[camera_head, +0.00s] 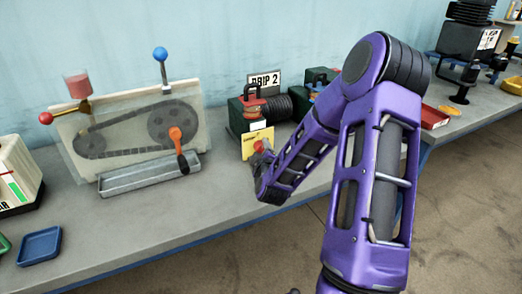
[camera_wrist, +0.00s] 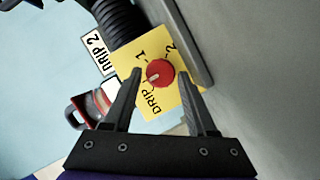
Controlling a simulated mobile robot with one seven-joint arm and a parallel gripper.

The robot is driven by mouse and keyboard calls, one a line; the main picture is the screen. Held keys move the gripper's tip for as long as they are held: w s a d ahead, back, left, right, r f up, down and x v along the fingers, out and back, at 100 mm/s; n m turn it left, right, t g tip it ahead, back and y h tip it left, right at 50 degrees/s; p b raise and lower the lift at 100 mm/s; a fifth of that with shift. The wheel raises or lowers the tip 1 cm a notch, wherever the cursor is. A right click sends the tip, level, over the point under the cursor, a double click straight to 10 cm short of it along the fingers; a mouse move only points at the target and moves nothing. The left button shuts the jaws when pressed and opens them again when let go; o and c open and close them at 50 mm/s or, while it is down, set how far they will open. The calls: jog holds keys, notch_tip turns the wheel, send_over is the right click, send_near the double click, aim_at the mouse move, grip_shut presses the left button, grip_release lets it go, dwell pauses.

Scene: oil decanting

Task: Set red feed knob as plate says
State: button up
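The red feed knob (camera_wrist: 163,71) sits on a yellow dial panel (camera_wrist: 133,60) with the markings "DRIP", "1" and "2". A short pale pointer mark on the knob is toward the left in the wrist view, away from the "2"; its exact setting is hard to tell. The knob also shows in the head view (camera_head: 259,146). In the head view my arm partly covers this area.
A belt-drive board (camera_head: 135,122) with a grey trough (camera_head: 150,173) stands to the left. A blue tray (camera_head: 39,246) lies at the far left.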

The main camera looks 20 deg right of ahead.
grip_shut()
